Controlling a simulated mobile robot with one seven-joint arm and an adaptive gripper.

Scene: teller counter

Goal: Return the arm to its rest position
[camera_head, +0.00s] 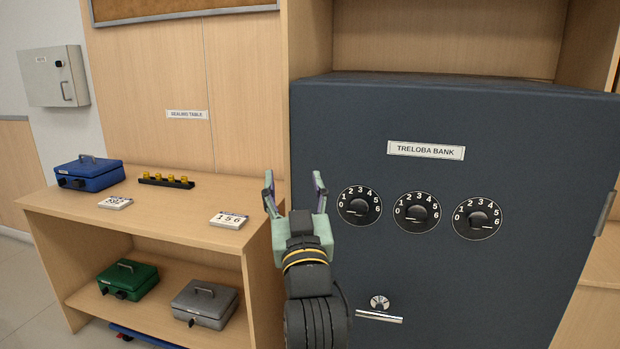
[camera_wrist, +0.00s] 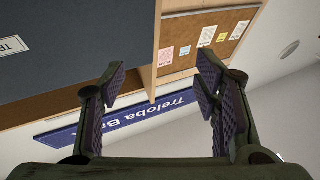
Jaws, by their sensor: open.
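My gripper (camera_head: 295,192) is open and empty, its two fingers pointing up, in front of the left edge of the dark safe (camera_head: 400,265) in the head view. In the wrist view my gripper (camera_wrist: 160,85) also shows open, with nothing between the fingers. My dark arm runs down from it to the bottom edge of the head view. The wrist view looks tilted toward the upper wall, with a blue sign (camera_wrist: 125,118) and a cork board (camera_wrist: 205,42) with notes.
The safe has three dials (camera_head: 417,212) and a handle (camera_head: 379,318). At left, a wooden table (camera_head: 170,225) bears a blue cash box (camera_head: 90,175), a black rack (camera_head: 165,181) and cards. Green (camera_head: 128,281) and grey (camera_head: 204,304) boxes sit on its lower shelf.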

